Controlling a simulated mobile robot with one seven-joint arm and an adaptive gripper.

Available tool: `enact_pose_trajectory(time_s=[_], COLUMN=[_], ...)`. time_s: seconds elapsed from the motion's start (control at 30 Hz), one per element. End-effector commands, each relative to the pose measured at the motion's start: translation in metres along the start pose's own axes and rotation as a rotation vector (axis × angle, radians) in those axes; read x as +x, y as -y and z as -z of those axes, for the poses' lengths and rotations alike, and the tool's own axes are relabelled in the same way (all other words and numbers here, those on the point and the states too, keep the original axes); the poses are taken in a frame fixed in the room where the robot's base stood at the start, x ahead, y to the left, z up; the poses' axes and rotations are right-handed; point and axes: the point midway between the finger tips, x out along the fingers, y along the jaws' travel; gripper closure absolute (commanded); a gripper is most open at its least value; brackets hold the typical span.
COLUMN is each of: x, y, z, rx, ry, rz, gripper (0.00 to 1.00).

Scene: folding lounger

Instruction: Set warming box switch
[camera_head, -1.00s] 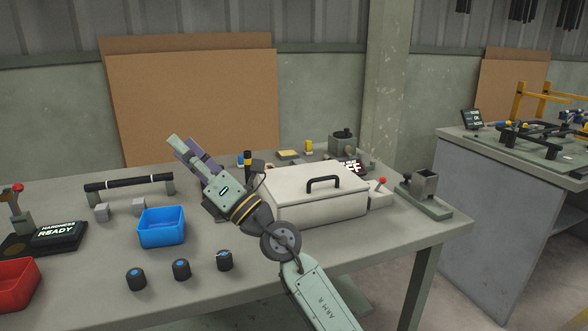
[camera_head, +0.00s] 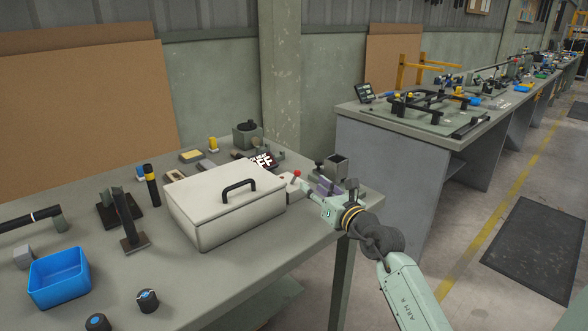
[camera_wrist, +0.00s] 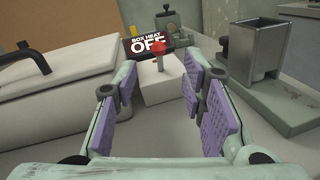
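The warming box is a white lidded box (camera_head: 205,213) with a black handle, standing on the grey-green bench; its lid is shut. Its switch, a lever with a red ball top (camera_head: 296,174) on a small white block, sits at the box's right side. In the wrist view the red ball (camera_wrist: 158,47) stands on its stem above the white block (camera_wrist: 160,82), beyond my fingers. A black display (camera_wrist: 150,45) behind it reads "BOX HEAT OFF". My gripper (camera_wrist: 157,108) is open, its purple pads apart with nothing between them. The lever appears ahead of the pads, apart from them.
A grey metal hopper-like fixture (camera_wrist: 255,50) on a green base stands close to the right of my gripper. A blue bin (camera_head: 60,278) and dark knobs lie at the bench's left. A second bench (camera_head: 400,140) stands beyond a gap on the right.

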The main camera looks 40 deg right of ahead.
Motion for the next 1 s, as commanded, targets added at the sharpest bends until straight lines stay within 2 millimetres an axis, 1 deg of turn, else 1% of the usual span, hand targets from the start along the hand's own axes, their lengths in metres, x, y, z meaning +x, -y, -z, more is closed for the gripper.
enact_pose_trajectory(time_s=[0.03,0.3,0.4,0.5,0.63,0.87,0.9,1.0], x=[0.011,0.062,0.077,0.086,0.092,0.093,0.093,0.093], y=[-0.003,-0.003,-0.003,-0.002,-0.002,-0.002,-0.002,-0.002], z=[-0.003,-0.002,-0.002,-0.002,-0.001,-0.001,-0.001,-0.001], rx=[0.001,0.001,0.002,0.002,0.002,0.001,0.001,0.001], ry=[-0.002,-0.001,0.000,0.001,0.001,0.001,0.001,0.001], rz=[-0.004,-0.004,-0.003,-0.003,-0.002,-0.002,-0.002,-0.002], gripper=[0.62,0.62,0.62,0.62,0.62,0.62,0.63,0.70])
